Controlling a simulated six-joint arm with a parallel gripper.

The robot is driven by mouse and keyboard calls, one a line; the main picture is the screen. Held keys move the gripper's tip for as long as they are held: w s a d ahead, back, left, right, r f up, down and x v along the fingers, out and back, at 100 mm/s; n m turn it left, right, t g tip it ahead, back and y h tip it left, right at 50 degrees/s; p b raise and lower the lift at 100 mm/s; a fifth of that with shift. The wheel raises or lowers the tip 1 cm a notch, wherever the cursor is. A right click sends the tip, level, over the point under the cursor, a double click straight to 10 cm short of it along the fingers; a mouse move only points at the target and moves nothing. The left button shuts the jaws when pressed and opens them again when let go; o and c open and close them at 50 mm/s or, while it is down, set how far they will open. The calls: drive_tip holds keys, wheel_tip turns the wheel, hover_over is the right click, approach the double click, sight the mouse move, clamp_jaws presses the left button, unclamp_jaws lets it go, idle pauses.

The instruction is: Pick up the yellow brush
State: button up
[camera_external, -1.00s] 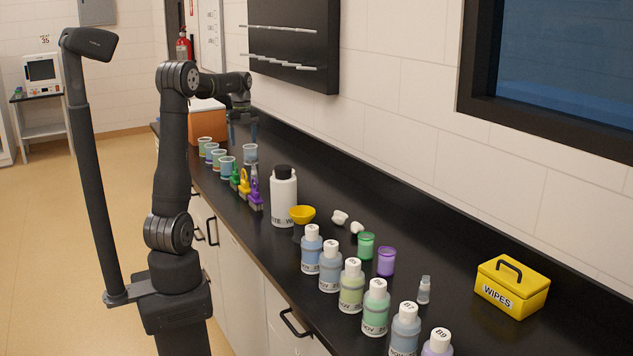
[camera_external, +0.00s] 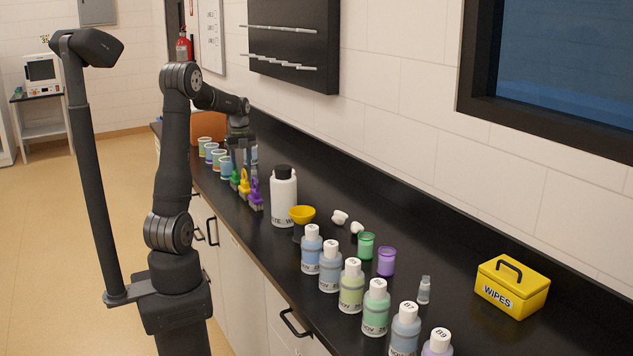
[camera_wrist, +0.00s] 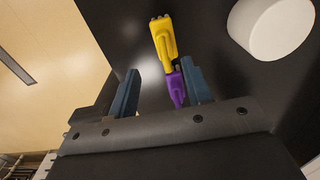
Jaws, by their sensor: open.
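The yellow brush (camera_external: 244,184) stands on the black counter between a green brush (camera_external: 235,178) and a purple brush (camera_external: 255,193). My gripper (camera_external: 240,162) is open, pointing down, just above and around the tops of the brushes. In the wrist view, the yellow brush (camera_wrist: 163,40) lies past my open blue-grey fingertips (camera_wrist: 158,67), near the top of the picture. The purple brush (camera_wrist: 175,88) shows nearer, between the fingers and close to the right one. The green brush is not visible there. I cannot tell whether a finger touches any brush.
Several cups (camera_external: 212,153) stand behind.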

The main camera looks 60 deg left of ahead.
sight(245, 180)
wheel_tip(245, 180, down, 3)
drive_tip(key=f, duration=0.4)
drive_tip(key=shift+w+d, duration=0.15)
drive_tip(key=shift+w, duration=0.25)
drive_tip(key=shift+f, duration=0.6)
clamp_jaws()
